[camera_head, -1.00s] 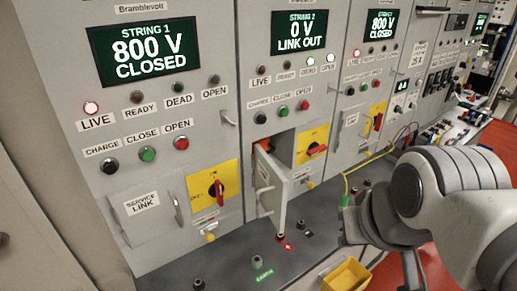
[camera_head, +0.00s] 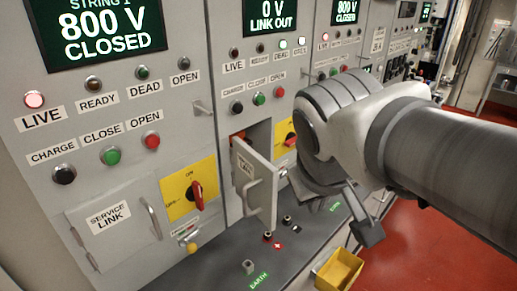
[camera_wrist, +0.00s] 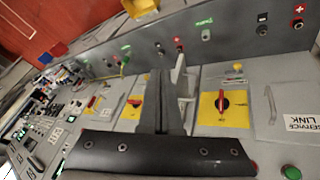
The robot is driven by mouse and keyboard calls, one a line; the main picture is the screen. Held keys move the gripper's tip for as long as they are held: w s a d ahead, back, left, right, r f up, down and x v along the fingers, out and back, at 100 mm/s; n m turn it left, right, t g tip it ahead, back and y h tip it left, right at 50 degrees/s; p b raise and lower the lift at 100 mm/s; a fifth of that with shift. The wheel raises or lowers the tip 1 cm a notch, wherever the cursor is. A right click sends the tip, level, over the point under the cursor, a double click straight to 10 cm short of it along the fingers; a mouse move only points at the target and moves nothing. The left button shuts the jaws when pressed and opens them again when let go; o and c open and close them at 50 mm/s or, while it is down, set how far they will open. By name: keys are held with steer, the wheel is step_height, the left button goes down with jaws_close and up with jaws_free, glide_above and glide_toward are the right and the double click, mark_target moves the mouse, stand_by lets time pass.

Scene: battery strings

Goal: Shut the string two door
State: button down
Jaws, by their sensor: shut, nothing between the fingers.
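The string two door (camera_head: 257,182) is a small grey panel with a bar handle. It stands swung open from its dark compartment, below the string two display (camera_head: 272,14) that reads 0 V LINK OUT. My gripper (camera_head: 367,230) is to the right of the door in the head view, pointing down, apart from it. In the wrist view my gripper's fingers (camera_wrist: 163,90) are together and empty. A pale upright edge beside them, probably the string two door (camera_wrist: 182,78), is partly hidden by the fingers; I cannot tell the gap.
The string one service link door (camera_head: 115,225) is closed at left, with a yellow-backed red rotary switch (camera_head: 195,193) beside it. Below the open door is a dark ledge (camera_head: 215,270) with terminals. A yellow bin (camera_head: 340,270) stands in front, above red floor.

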mark_target(245, 187)
steer(key=w+a+f+n+t+b, duration=0.1)
steer(key=a+f+n+b, duration=0.15)
steer(key=a, duration=0.35)
steer(key=w+a+f+n+b, duration=0.1)
steer(key=w+a+f+b, duration=0.15)
steer(key=a, duration=0.35)
steer(key=w+a+f+n+t+b, duration=0.1)
steer(key=a+b, duration=0.2)
steer(key=a, duration=0.3)
steer(key=w+d+f, duration=0.3)
steer(key=w+f, duration=0.5)
steer(key=shift+w+y, duration=0.3)
steer(key=shift+w, duration=0.05)
steer(key=shift+d, duration=0.15)
